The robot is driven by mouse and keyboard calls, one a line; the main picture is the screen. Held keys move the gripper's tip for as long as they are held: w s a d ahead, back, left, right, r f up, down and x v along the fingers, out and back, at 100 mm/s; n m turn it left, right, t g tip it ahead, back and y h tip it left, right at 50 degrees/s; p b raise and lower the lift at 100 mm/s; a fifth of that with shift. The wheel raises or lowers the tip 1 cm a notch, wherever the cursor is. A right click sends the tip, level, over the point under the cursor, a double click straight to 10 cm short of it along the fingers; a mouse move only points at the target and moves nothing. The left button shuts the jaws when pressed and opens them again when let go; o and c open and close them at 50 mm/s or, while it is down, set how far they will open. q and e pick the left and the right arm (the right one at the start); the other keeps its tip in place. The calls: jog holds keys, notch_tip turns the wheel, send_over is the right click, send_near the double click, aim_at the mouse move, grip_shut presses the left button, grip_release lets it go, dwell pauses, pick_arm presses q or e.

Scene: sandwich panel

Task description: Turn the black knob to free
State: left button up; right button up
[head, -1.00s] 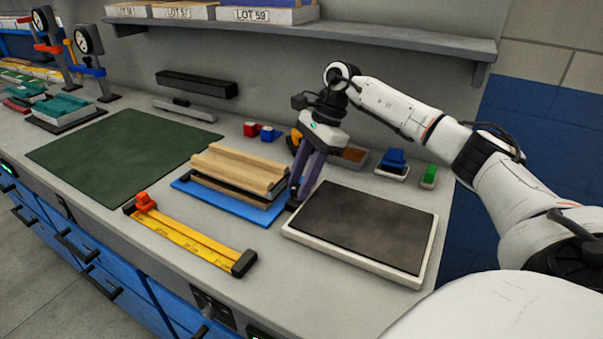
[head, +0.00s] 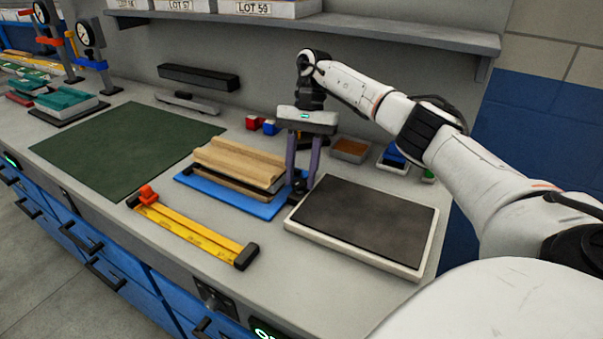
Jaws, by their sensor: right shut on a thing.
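My right gripper (head: 299,186) points down at the right end of the wooden panel stack (head: 238,163), in the narrow gap before the dark-topped plate. It is shut on a small black piece (head: 297,197) at its fingertips, which looks like the black knob. The fingers hide much of it, so I cannot read which way it points. The stack lies on a blue base (head: 231,198), with a dark layer under the pale wood. My left gripper is not in view.
A plate with a dark top (head: 369,218) lies close to the right of the gripper. A yellow bar with an orange slider (head: 192,226) lies in front. A green mat (head: 125,148) covers the left. Small trays (head: 350,149) stand behind, under a shelf (head: 330,33).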

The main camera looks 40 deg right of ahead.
jog(key=shift+n, duration=0.3)
dwell(0.4)
jog(key=o, duration=1)
